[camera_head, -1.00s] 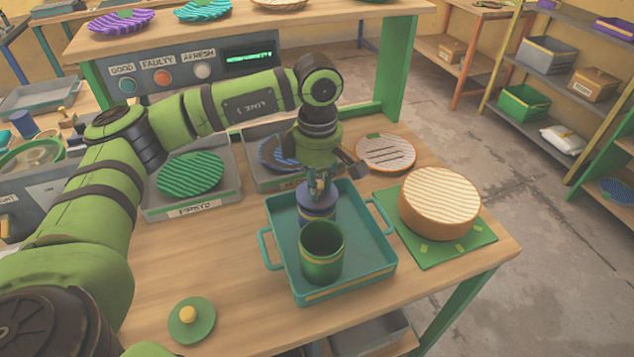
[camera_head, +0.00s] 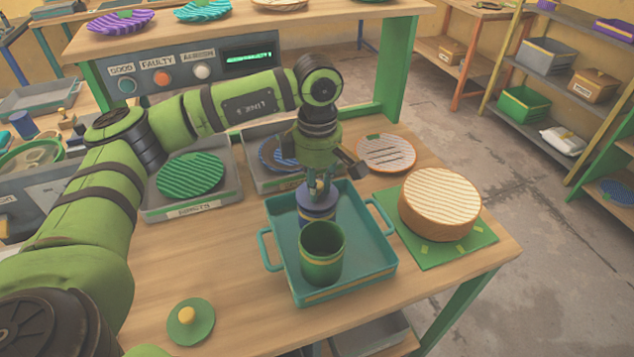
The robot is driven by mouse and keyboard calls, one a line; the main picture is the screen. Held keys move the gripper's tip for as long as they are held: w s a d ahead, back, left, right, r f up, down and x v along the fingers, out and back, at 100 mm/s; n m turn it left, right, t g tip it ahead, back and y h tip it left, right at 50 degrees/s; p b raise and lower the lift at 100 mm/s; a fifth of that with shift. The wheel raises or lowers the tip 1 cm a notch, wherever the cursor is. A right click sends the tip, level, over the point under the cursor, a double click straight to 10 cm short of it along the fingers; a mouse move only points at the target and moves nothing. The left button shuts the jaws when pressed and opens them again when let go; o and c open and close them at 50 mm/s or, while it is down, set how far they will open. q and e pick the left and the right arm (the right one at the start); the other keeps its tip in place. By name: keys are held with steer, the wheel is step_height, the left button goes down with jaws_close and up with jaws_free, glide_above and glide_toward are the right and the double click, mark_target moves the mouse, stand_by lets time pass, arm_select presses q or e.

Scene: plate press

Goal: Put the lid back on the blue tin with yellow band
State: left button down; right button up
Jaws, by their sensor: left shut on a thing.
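The blue tin with a yellow band (camera_head: 317,217) stands upright in the back part of a teal tray (camera_head: 352,283). A green tin with a yellow band (camera_head: 321,258) stands open in front of it and hides its lower part. My left gripper (camera_head: 318,187) points down over the blue tin and is shut on the yellow knob of the blue lid (camera_head: 316,201). The lid is at the tin's top; I cannot tell whether it is fully seated. A green lid with a yellow knob (camera_head: 190,321) lies on the table at the front left. My right gripper is not in view.
A thick round striped block (camera_head: 440,203) sits on a green mat (camera_head: 471,244) right of the tray. Grey trays with a green plate (camera_head: 190,175) and a blue plate (camera_head: 275,153) stand behind. A pale striped plate (camera_head: 386,153) lies at the back right. Front-left table is mostly clear.

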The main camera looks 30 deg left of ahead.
arm_select(q)
steer(key=shift+f+b, duration=0.25)
steer(key=shift+b, duration=0.25)
stand_by(0.8)
steer(key=c, duration=1)
jaws_free()
steer(key=o, duration=0.5)
steer(key=shift+r, duration=0.1)
steer(key=shift+r+p, duration=2.15)
steer(key=shift+r, duration=1.35)
